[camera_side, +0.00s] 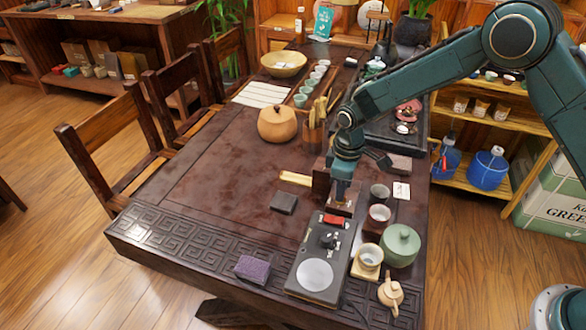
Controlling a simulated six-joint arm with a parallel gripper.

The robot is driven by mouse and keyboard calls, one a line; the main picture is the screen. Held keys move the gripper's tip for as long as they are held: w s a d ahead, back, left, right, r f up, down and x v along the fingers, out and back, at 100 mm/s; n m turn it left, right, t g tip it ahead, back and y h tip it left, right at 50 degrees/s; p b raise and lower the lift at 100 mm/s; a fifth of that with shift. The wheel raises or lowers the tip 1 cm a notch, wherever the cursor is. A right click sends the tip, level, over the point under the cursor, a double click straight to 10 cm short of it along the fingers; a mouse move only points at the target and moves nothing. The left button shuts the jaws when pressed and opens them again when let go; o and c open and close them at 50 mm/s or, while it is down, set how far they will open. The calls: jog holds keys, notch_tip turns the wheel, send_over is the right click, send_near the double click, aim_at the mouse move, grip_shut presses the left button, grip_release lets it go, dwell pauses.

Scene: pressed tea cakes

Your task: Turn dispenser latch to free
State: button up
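A dark brown wooden block-like holder (321,181) stands upright near the right-hand part of the table; it may be the dispenser. A lower brown base (345,207) adjoins it on the right. My gripper (340,192) points straight down over this base, just right of the upright part. Its fingertips are small and partly hidden, so I cannot tell whether they are open or touch anything. I cannot make out the latch or its position. In front is a grey-black device with a round white plate (315,275), a black knob (327,241) and a red part (333,220).
Small cups (380,213) and a green lidded jar (400,245) stand close on the right. A dark block (284,203), a purple block (252,269) and a round orange-brown pot (277,123) are to the left. The table's left middle (215,170) is clear.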

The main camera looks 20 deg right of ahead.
jog(key=shift+f, duration=1.05)
jog(key=shift+c, duration=0.2)
grip_shut()
